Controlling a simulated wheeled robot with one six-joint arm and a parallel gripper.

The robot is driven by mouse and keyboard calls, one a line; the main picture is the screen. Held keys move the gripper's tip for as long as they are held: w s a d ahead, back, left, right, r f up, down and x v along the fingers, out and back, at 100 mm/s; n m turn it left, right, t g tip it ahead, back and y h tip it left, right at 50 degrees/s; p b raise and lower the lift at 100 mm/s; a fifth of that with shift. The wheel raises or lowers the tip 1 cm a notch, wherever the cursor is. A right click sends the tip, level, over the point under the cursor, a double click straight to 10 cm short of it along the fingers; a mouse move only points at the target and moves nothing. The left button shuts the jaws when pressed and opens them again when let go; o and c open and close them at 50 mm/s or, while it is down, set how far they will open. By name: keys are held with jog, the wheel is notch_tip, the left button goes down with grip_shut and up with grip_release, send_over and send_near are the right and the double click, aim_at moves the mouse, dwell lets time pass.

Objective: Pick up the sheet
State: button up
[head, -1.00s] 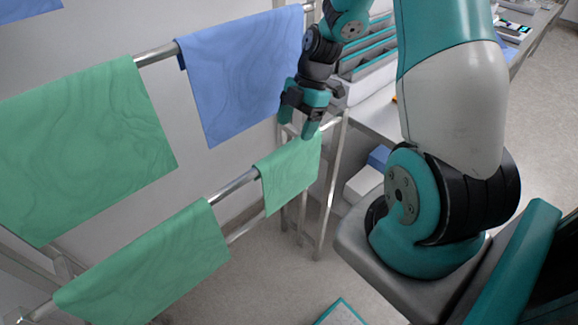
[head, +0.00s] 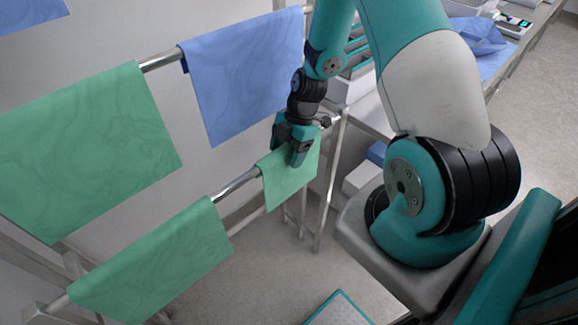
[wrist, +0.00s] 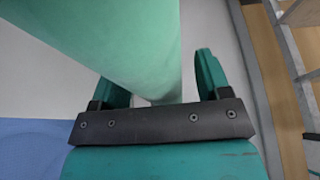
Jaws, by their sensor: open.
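A small green sheet (head: 290,184) hangs over the right part of the lower metal rail in the head view. My gripper (head: 297,158) is at the top of this sheet, pointing down at the rail. In the wrist view the green sheet (wrist: 110,35) runs between the two fingers of my gripper (wrist: 160,82), which stand apart on either side of it. The gripper is open. It hides part of the sheet's upper edge and the rail there. I cannot tell whether a finger touches the cloth.
A larger green sheet (head: 155,262) hangs further left on the lower rail (head: 236,187). The upper rail holds another green sheet (head: 85,150) and a blue sheet (head: 240,80). A counter with crumpled blue cloth (head: 477,38) stands at the right.

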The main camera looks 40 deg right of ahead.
jog(key=shift+f+b, duration=0.25)
jog(key=shift+b, duration=0.05)
jog(key=c, duration=1.2)
jog(key=shift+r, duration=0.1)
